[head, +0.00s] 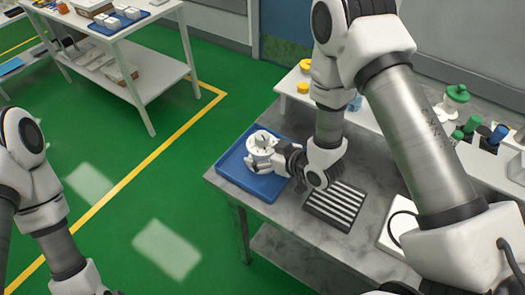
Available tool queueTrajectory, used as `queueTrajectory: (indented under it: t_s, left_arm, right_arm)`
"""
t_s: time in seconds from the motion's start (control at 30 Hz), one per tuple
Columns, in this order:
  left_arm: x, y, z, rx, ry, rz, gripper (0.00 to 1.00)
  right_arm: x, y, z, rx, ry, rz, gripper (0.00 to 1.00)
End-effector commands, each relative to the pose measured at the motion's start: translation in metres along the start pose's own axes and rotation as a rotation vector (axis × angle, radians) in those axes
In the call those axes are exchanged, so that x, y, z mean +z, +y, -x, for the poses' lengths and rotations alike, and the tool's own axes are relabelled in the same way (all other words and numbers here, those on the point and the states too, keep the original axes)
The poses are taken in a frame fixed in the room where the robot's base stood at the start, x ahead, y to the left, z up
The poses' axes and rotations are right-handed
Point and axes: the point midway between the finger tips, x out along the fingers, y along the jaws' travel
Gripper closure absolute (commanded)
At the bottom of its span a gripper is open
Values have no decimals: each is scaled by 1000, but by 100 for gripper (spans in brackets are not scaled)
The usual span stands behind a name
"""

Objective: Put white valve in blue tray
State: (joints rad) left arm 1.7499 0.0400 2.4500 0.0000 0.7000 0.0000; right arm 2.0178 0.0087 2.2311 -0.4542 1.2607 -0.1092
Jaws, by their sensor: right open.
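The tray lies on the grey table's left end. My left arm comes in at the left edge, and its gripper is out of view.
A dark striped rack (336,204) lies on the grey table (283,208) right of the tray. A raised white shelf (376,125) behind holds yellow caps and green-topped bottles. Another white cart (133,75) stands at the far left. Green floor between is clear.

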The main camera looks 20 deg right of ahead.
Motion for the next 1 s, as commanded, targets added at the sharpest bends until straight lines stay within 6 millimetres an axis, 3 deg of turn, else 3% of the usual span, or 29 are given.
queueTrajectory:
  t_s: [0.17,0.27,0.4,0.5,0.6,0.77,1.0]
  left_arm:
    - [0,0,0,0,0,0,100]
    - [0,0,-4,0,0,0,100]
    - [0,0,-11,0,0,0,100]
    - [0,0,-6,0,0,0,100]
    - [0,0,28,0,0,0,100]
    - [0,0,45,0,1,0,100]
    - [0,0,45,0,0,0,100]
  right_arm:
    - [-1,1,7,1,-1,-3,13]
    - [-1,1,24,2,0,-5,13]
    - [0,1,62,3,2,-11,13]
    - [-3,1,93,3,1,-12,13]
    - [-12,0,110,-2,-4,-6,13]
    - [-7,0,121,-1,-2,-3,13]
    - [-2,0,122,0,0,1,13]
